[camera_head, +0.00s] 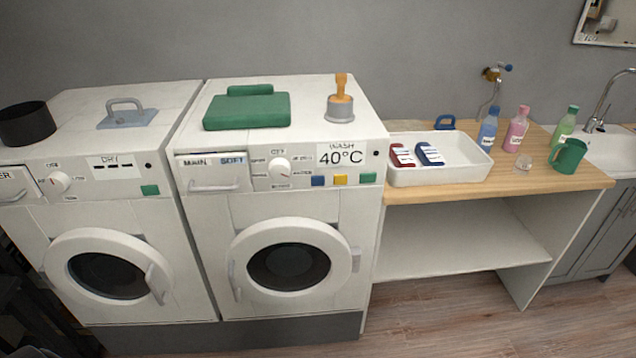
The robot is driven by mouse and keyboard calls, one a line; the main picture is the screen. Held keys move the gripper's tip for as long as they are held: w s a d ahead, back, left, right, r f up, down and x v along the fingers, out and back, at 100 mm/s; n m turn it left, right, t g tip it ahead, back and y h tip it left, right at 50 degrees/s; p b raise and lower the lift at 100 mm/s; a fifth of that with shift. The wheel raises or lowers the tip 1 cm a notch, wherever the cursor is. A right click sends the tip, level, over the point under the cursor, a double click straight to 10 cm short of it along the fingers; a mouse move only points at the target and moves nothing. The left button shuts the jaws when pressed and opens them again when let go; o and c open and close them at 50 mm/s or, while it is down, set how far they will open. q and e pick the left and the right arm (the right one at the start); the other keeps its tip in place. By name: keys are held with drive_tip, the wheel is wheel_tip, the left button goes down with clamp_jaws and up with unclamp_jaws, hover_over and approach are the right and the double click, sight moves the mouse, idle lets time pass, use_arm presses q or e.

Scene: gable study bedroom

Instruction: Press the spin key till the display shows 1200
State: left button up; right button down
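The washer (212,207) stands in the middle with its round door shut. Its display (341,155) reads "WASH 40°C". Below the display sit three coloured keys: a blue key (318,181), a yellow key (341,180) and a green key (367,178). Any marks on the keys are too small to read, so I cannot tell which is the spin key. A round dial (279,168) is left of the display, and a drawer marked MAIN and SOFT (213,174) is further left. Neither of my grippers is in view.
The dryer (110,213) stands left of the washer. A white tray (440,172), bottles (516,130) and a green mug (568,156) are on the wooden counter (500,187). Floor shows below.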

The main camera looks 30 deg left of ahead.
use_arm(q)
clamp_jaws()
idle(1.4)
